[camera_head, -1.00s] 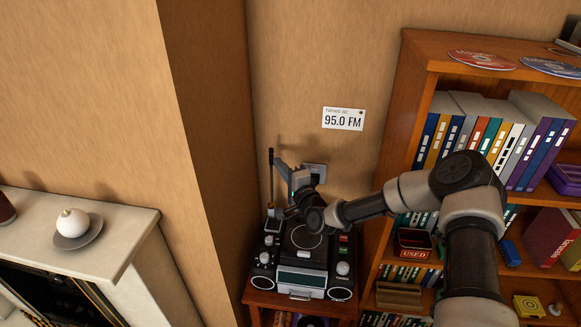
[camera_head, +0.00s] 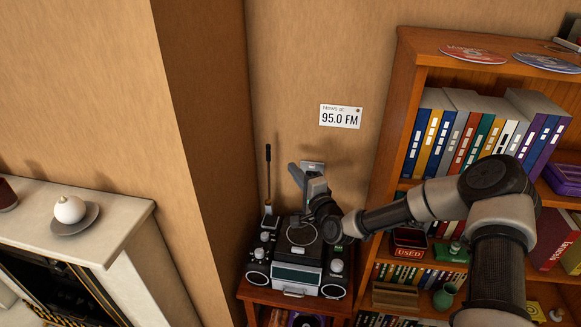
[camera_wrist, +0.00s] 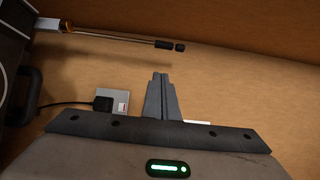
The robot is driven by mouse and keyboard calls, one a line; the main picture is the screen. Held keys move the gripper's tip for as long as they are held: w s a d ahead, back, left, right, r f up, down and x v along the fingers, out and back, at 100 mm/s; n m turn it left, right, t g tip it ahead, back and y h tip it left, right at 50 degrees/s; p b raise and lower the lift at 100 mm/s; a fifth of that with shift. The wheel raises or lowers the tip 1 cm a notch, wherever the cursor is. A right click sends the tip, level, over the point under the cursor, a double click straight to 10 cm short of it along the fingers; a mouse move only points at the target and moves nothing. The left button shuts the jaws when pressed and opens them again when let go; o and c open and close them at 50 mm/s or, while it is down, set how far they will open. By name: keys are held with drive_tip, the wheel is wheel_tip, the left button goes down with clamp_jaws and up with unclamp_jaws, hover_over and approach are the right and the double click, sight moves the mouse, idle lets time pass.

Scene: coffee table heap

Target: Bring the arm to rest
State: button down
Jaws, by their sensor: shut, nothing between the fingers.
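My gripper (camera_wrist: 161,84) shows in the wrist view with its two grey fingers together and nothing between them. In the head view my gripper (camera_head: 296,172) is in front of the wall, above the back of the black and silver radio (camera_head: 297,275). It is apart from the radio's upright antenna (camera_head: 268,178), which stands to its left. The antenna (camera_wrist: 120,39) also crosses the top of the wrist view. My arm reaches in from the lower right, and its wrist hides part of the radio's right side.
The radio stands on a small wooden table (camera_head: 258,299). A wall outlet with a plug (camera_wrist: 112,101) is close by the fingers. A "95.0 FM" card (camera_head: 340,117) hangs on the wall. A bookcase (camera_head: 401,120) stands behind my arm on the right; a mantel (camera_head: 110,240) is at left.

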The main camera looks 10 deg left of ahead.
drive_tip(key=s+d+n+g+h, duration=0.2)
drive_tip(key=s+d+n+g, duration=0.35)
drive_tip(key=s+n, duration=0.2)
drive_tip(key=s+d+r+n+g+h, duration=0.2)
drive_tip(key=s+d+r+n+h, duration=0.2)
drive_tip(key=s+d+r+h, duration=0.75)
drive_tip(key=s+d+r+g+y, duration=0.1)
drive_tip(key=s+d+r, duration=0.1)
drive_tip(key=s+r, duration=0.35)
drive_tip(key=s+d+r+y, duration=0.1)
drive_tip(key=s+d+r, duration=0.15)
drive_tip(key=s, duration=0.65)
drive_tip(key=s+d+r+g+y, duration=0.1)
drive_tip(key=s+d+r, duration=0.2)
drive_tip(key=s, duration=0.4)
wheel_tip(320, 180, up, 18)
drive_tip(key=p, duration=1.9)
drive_tip(key=shift+w, duration=0.1)
